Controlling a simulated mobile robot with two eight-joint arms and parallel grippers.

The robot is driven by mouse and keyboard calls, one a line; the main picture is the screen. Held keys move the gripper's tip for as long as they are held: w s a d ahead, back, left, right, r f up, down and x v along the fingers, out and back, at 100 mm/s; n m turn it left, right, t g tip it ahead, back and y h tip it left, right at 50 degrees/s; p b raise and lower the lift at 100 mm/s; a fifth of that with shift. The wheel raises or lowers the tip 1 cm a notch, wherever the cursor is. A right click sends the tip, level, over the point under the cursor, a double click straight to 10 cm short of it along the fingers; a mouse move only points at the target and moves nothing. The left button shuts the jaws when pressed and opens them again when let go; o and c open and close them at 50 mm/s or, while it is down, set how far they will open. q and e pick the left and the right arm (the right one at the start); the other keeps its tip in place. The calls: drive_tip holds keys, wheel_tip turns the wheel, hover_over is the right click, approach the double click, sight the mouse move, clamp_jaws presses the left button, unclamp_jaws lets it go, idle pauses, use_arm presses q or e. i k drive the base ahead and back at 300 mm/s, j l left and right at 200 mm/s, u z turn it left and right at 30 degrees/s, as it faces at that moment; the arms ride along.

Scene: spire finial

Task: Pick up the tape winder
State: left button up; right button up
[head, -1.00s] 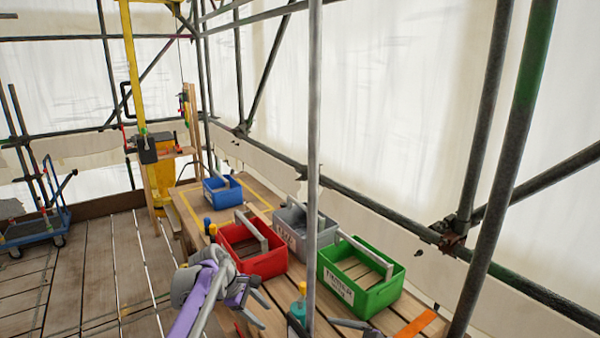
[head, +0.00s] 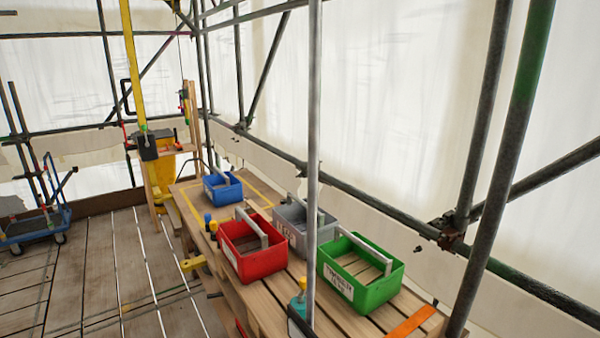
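I cannot make out a tape winder for certain. A dark object (head: 298,324) with a teal and yellow-topped handle (head: 302,288) beside it stands at the near edge of the workbench, partly behind a grey pole and cut off by the bottom of the head view. The bench (head: 262,306) carries a red tote (head: 245,264), a grey tote (head: 291,238), a green tote (head: 372,291) and a blue tote (head: 222,194). The red and green totes show no winder inside. Neither of my grippers is in view.
A vertical grey pole (head: 313,150) crosses in front of the bench. An orange strip (head: 411,323) lies at the bench's right end. A yellow clamp (head: 193,263) sits at its left edge. A blue trolley (head: 35,225) stands far left. The plank floor (head: 110,265) is mostly clear.

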sight(301, 308)
drive_tip(key=l+u, duration=0.2)
drive_tip(key=u, duration=0.2)
drive_tip(key=l+u, duration=0.2)
drive_tip(key=u, duration=0.25)
drive_tip(key=l+u, duration=0.2)
drive_tip(key=u, duration=0.2)
drive_tip(key=k, duration=0.05)
